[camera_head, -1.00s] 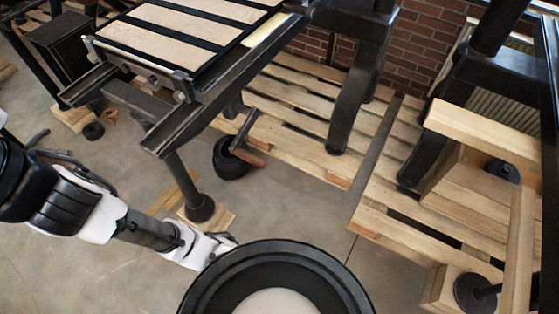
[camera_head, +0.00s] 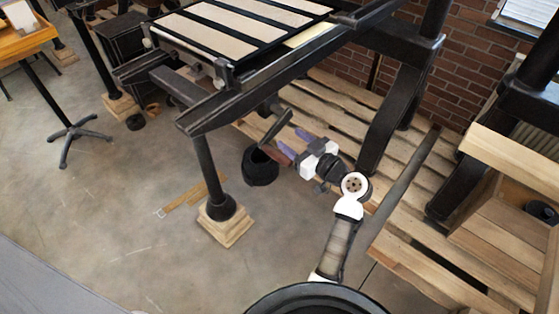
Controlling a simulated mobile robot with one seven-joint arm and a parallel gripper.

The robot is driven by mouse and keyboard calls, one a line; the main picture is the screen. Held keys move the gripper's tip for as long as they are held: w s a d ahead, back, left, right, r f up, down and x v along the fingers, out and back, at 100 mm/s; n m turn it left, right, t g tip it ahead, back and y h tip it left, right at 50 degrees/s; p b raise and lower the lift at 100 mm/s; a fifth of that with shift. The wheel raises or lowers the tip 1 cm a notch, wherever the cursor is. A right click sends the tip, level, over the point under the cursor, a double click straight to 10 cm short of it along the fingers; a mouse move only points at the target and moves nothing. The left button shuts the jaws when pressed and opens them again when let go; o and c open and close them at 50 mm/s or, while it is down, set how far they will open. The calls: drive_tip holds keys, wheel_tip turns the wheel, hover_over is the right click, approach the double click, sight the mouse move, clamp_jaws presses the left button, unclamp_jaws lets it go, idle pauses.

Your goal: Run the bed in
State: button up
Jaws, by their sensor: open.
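The press bed (camera_head: 185,40), a dark frame with pale strips, rests on black rails (camera_head: 225,107) at the upper left. Below the rails hangs a crank (camera_head: 274,128), a dark arm ending in a red-brown wooden grip (camera_head: 273,153). My gripper (camera_head: 294,143) is right of the crank, its purple fingers pointing left towards the grip. The fingers are apart and close to the grip's right end. I cannot tell whether they touch it or stand around it.
A black round tub (camera_head: 260,167) stands on the floor under the crank. A black leg (camera_head: 212,178) on a wooden block supports the rails. Wooden pallets (camera_head: 405,172) and a black press upright (camera_head: 385,125) lie behind and right of my arm. The floor at left is mostly clear.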

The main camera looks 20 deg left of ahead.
drive_tip(key=n+g+y, duration=0.1)
drive_tip(key=g+y, duration=0.1)
approach(263, 147)
drive_tip(key=p+x, duration=0.2)
drive_tip(key=x, duration=0.1)
drive_tip(key=p+x, duration=0.1)
drive_tip(key=shift+w+a+f+p, duration=0.3)
drive_tip(key=shift+w+f, duration=0.1)
drive_tip(key=shift+w, duration=0.1)
clamp_jaws()
